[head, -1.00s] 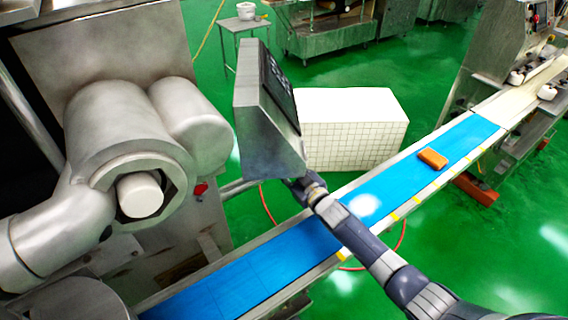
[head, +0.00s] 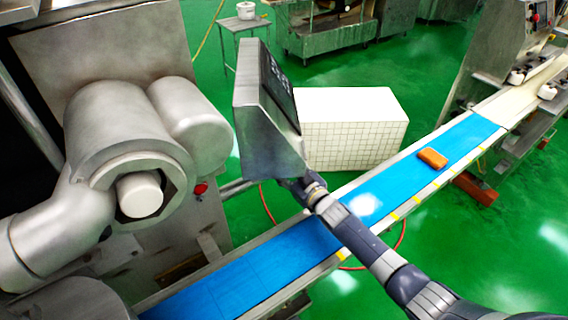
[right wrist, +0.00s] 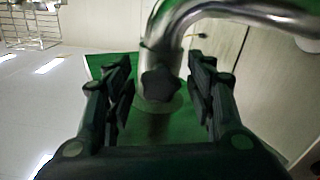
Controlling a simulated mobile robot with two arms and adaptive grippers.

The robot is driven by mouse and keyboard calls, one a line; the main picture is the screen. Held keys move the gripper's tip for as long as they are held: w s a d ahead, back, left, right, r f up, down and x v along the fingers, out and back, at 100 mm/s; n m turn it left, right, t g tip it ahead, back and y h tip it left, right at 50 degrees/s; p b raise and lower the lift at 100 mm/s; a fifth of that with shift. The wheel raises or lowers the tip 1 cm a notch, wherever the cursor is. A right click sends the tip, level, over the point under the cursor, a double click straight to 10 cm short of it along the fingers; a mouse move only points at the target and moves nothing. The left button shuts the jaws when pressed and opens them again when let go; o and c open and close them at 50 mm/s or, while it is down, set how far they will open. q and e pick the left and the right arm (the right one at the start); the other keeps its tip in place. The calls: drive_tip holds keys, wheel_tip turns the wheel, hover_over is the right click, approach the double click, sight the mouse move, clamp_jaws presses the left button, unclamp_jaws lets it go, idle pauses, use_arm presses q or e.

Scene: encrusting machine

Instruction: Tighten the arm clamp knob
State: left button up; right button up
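A dark, star-shaped clamp knob (right wrist: 160,84) shows in the middle of the right wrist view, in front of a bent, shiny steel tube (right wrist: 182,28). My right gripper (right wrist: 161,68) is open, with one finger on each side of the knob and visible gaps between fingers and knob. In the head view, my right arm comes in from the lower right and ends behind the lower edge of the grey control panel (head: 262,120). That panel hides the knob and the right fingertips there. A piece of the steel support arm (head: 236,187) shows left of the panel. My left gripper is not in view.
The large metal machine (head: 120,125) fills the left side. A blue conveyor belt (head: 400,180) runs diagonally under my right arm, with an orange block (head: 432,158) on it. A white tiled box (head: 352,130) stands behind the panel. Green floor is open at the lower right.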

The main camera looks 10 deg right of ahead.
drive_tip(key=v, duration=1.2)
drive_tip(key=shift+f, duration=0.1)
idle(0.5)
